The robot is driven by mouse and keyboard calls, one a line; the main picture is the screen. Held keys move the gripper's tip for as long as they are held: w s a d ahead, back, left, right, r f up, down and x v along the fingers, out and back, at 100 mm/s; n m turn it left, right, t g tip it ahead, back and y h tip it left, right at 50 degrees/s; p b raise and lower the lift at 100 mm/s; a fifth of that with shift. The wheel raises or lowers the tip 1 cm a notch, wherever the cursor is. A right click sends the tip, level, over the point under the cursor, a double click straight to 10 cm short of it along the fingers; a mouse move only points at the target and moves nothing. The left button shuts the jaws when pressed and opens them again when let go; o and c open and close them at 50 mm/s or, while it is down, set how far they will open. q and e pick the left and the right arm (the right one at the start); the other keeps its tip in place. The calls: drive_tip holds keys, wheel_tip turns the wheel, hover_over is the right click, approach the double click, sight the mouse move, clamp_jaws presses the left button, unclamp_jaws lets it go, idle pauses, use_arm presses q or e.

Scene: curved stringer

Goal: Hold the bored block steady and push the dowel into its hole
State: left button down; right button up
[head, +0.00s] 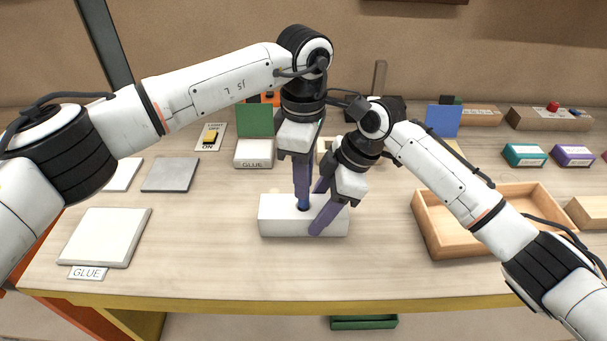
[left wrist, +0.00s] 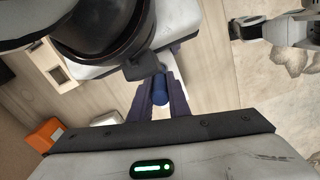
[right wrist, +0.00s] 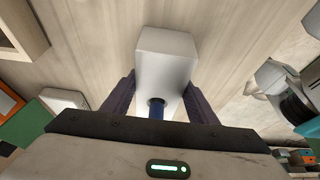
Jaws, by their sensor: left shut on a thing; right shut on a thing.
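The white bored block (head: 279,216) lies on the bench in the middle of the head view. It also shows in the right wrist view (right wrist: 165,60), with a dark round hole in its top. The blue dowel (head: 303,202) stands upright at the hole, its lower end at or in it; how deep is hidden. In the left wrist view the dowel (left wrist: 160,92) sits between the fingers. My left gripper (head: 303,196) is shut on the dowel from above. My right gripper (head: 321,220) comes in tilted and is shut on the block, one finger on each side.
An empty wooden tray (head: 430,228) stands to the right. A white pad (head: 106,237) with a GLUE label (head: 87,273) lies at the front left. Grey (head: 171,174) and white plates lie behind it. Boxes (head: 525,155) stand at the back right. The bench front is clear.

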sight(303, 206)
use_arm(q)
drive_tip(key=shift+f, duration=2.25)
drive_tip(key=c, duration=1.6)
unclamp_jaws()
wheel_tip(303, 206, up, 12)
drive_tip(key=shift+r, duration=0.15)
use_arm(e)
drive_tip(key=o, duration=1.6)
